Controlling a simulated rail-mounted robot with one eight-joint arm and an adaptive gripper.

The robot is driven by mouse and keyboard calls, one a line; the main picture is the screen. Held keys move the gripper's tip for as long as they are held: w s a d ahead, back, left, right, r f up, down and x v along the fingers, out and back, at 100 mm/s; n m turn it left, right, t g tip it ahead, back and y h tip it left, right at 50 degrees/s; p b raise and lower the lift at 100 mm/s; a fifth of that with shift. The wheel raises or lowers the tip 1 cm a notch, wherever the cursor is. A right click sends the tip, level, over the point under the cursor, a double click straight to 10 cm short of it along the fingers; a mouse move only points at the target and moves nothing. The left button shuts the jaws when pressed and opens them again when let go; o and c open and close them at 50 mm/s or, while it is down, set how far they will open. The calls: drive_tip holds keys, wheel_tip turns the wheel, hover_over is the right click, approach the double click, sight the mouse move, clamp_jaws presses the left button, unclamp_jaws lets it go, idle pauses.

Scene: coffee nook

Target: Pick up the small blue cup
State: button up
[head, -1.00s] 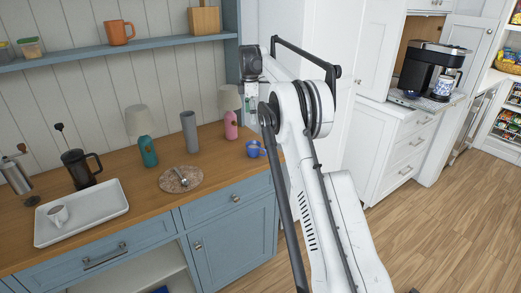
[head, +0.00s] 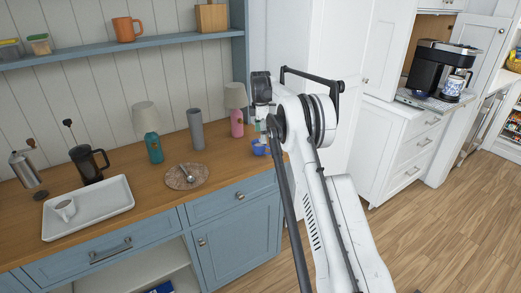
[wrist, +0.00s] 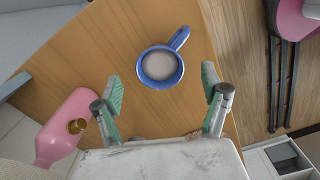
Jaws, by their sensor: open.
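The small blue cup (head: 257,150) stands upright on the wooden counter near its right end, partly hidden by my arm in the head view. In the wrist view the blue cup (wrist: 148,80) shows from above, with a pale inside and its handle pointing up and right. My gripper (wrist: 163,90) is open, its green-padded fingers apart on the left and right of the cup in the picture. Nothing is held. In the head view my gripper (head: 262,128) is just above the cup; whether the fingertips are down at cup height I cannot tell.
A pink lamp (head: 237,124) stands close to the cup; its pink base (wrist: 65,125) is near the left finger in the wrist view. A grey vase (head: 195,130), teal lamp (head: 154,148) and round mat (head: 172,181) are further left. The counter's edge lies right of the cup.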

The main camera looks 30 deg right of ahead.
sight(262, 149)
wheel_tip(262, 149, down, 5)
drive_tip(key=shift+w+p, duration=0.1)
drive_tip(key=shift+p, duration=0.25)
drive_tip(key=shift+c, duration=0.5)
drive_tip(key=c, duration=1.4)
drive_tip(key=shift+r, duration=0.1)
